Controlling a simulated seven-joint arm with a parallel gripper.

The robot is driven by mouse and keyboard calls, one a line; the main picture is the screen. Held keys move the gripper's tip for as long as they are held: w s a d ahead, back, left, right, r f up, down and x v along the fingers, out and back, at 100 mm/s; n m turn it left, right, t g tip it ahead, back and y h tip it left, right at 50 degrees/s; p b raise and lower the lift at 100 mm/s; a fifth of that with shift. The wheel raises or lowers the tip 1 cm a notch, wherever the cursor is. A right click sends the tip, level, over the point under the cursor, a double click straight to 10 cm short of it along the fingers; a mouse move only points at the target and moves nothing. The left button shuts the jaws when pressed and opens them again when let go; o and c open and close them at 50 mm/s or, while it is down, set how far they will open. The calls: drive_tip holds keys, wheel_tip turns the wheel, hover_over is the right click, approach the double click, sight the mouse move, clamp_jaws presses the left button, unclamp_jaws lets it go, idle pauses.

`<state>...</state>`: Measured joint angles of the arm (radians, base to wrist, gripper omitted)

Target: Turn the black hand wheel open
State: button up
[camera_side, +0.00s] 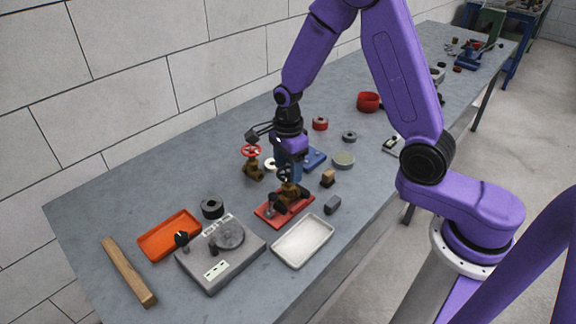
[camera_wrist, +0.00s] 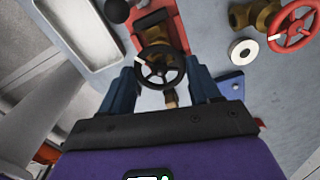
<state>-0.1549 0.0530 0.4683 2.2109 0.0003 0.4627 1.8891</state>
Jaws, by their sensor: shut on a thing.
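The black hand wheel (camera_wrist: 160,66) sits on a brass valve on a red base plate (camera_wrist: 178,18). In the side view the black wheel (camera_side: 285,174) is partly hidden by my gripper, with the brass valve body (camera_side: 289,192) and red plate (camera_side: 300,211) below it. My gripper (camera_wrist: 163,82) points down over the valve from above. Its two blue fingers stand on either side of the wheel, shut on it. In the side view my gripper (camera_side: 287,172) is at the wheel; the finger contact is too small to see there.
A second brass valve with a red wheel (camera_side: 251,151) stands close behind; its red wheel also shows in the wrist view (camera_wrist: 293,27). A blue block (camera_side: 314,158) lies behind.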

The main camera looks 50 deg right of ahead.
drive_tip(key=n, duration=0.5)
drive_tip(key=shift+n, duration=0.3)
drive_tip(key=n, duration=1.1)
drive_tip(key=shift+n, duration=0.3)
drive_tip(key=n, duration=1.1)
drive_tip(key=shift+n, duration=0.4)
drive_tip(key=n, duration=1.7)
